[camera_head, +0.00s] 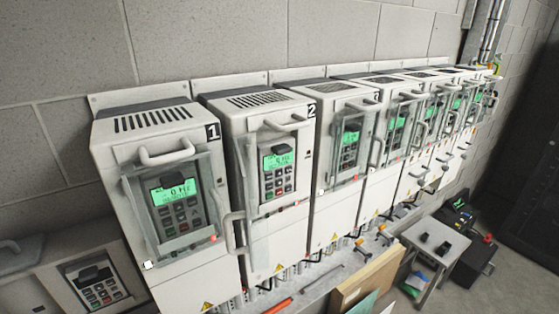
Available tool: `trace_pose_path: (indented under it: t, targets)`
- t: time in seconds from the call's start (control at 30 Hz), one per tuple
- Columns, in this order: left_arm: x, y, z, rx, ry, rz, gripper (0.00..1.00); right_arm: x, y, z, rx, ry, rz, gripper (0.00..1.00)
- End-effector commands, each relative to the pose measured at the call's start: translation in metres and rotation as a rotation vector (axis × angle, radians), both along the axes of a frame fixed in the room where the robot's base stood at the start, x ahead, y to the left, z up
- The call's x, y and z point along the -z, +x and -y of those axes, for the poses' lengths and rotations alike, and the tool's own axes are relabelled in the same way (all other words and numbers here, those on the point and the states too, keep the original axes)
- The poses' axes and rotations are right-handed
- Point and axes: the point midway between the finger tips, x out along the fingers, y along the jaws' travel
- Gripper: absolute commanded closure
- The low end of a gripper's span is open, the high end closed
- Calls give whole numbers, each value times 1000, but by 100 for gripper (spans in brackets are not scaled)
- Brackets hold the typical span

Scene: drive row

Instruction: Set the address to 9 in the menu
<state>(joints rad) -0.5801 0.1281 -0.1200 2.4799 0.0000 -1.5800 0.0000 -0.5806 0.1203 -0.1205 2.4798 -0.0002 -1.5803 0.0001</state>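A row of white drives runs along the wall. The drive labelled 1 (122,157) is nearest on the left, with the drive labelled 2 (222,133) to its right. Drive 1's keypad (181,214) and lit green display (172,190) show behind a clear, framed cover with a handle (166,153). Drive 2 has a lit green display (278,160) above its keypad (277,184). The characters on the displays are too small to read surely, so no menu or address can be told. Neither of my grippers is in view.
More drives with green displays recede to the right. A unit with an unlit keypad (99,287) sits at lower left. A small grey table (437,243) holds dark items. A black toolbox (474,266) stands beside it. Floor at lower right is clear.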

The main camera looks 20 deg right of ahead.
Motion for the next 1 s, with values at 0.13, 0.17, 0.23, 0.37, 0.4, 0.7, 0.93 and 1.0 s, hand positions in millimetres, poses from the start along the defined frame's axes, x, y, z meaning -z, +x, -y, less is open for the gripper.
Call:
trace_pose_path:
  t: [0.13,0.17,0.23,0.37,0.4,0.7,0.93,1.0]
  targets:
    - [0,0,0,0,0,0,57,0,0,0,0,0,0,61]
    - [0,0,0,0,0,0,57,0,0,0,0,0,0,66]
    - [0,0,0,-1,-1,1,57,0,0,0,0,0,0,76]
    - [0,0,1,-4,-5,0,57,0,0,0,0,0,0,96]
    - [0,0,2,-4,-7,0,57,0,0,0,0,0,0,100]
    - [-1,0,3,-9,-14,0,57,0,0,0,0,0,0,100]
    - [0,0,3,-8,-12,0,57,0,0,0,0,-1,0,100]
    - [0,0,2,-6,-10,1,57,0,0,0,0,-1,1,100]
